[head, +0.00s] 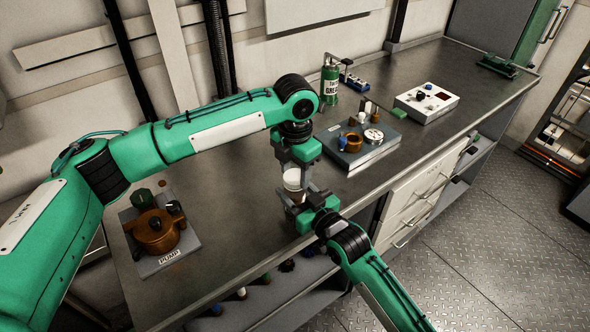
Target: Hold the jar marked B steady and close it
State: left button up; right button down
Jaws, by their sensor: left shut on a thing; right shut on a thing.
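A small pale jar (294,194) stands in the middle of the head view, near the front edge of the bench. My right gripper (297,203) comes in from the lower right and is shut on the jar's body low down. My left gripper (293,168) points down from above and is shut on the pale lid (291,178) at the jar's top. The fingers hide much of both. I cannot read a B mark, and I cannot tell how far the lid is seated.
A pump block (168,255) with a copper-coloured pot stands at the left. A grey fixture (358,155) with a gauge, a white control box (427,102) and a green canister (330,82) stand behind. The bench (225,220) is bare between the pump and the jar.

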pick_arm(q)
jog(key=m, duration=0.3)
jog(key=o, duration=0.9)
jog(key=shift+r, duration=0.1)
jog(key=shift+r, duration=2.2)
jog(key=shift+c, duration=0.2)
